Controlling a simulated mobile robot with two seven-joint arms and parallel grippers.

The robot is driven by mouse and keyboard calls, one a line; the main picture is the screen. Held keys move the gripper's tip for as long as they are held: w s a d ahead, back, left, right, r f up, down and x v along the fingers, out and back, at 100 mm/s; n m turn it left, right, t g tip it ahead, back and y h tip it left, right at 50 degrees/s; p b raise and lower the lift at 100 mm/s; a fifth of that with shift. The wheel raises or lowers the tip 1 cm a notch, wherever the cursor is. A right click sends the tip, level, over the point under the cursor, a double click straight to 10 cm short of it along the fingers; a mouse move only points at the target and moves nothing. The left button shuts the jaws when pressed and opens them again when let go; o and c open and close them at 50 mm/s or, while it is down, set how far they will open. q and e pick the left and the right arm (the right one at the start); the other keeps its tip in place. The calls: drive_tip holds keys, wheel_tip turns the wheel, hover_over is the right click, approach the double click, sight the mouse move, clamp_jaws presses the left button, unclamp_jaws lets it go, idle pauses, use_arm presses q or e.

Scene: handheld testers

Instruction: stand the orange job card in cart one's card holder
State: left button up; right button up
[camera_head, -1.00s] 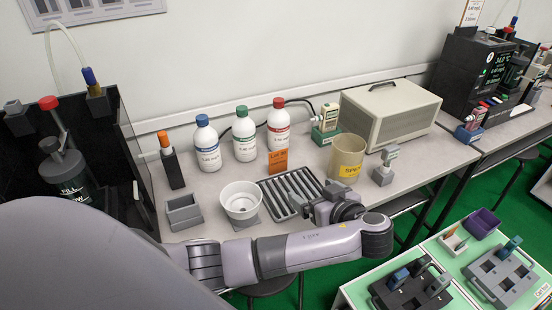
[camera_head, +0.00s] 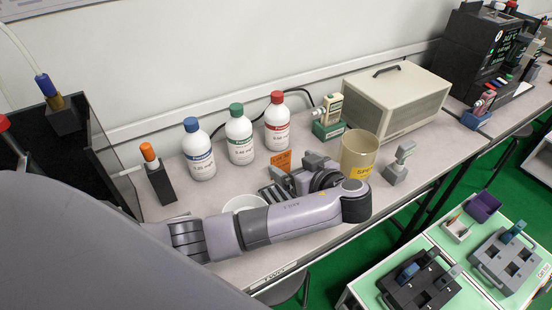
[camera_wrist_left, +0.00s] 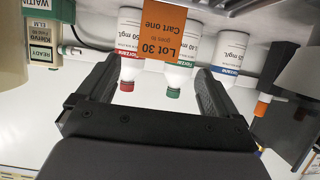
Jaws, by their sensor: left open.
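The orange job card (camera_head: 283,160) stands upright on the bench in front of the bottles, its lower part hidden behind my left gripper. In the left wrist view the card (camera_wrist_left: 163,32) appears upside down and reads "Lot 30 goes to Cart one". My left gripper (camera_wrist_left: 156,66) is open, its fingers on either side of the card's line in that view; whether the card is between them or beyond cannot be told. In the head view the left gripper (camera_head: 292,178) is close to the card.
Bottles with blue, green and red caps (camera_head: 239,135) stand behind the card. A beige beaker (camera_head: 358,152) is right of the gripper, and a white bowl (camera_head: 243,203) is partly behind my arm. Black (camera_head: 405,292) and grey (camera_head: 492,258) tester racks sit on the carts.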

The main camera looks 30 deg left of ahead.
sight(282, 154)
use_arm(q)
drive_tip(key=shift+r+p+x, duration=0.15)
drive_tip(key=shift+p+x, duration=0.1)
drive_tip(key=shift+x, duration=1.5)
drive_tip(key=shift+r+p+x, duration=0.1)
drive_tip(key=shift+p+x, duration=0.1)
drive_tip(key=shift+x, duration=1.55)
drive_tip(key=shift+w, duration=0.15)
drive_tip(key=c, duration=1.2)
drive_tip(key=shift+o, duration=0.2)
drive_tip(key=shift+r, duration=0.15)
wheel_tip(282, 154, up, 20)
drive_tip(key=shift+f, duration=0.2)
drive_tip(key=shift+c, duration=0.6)
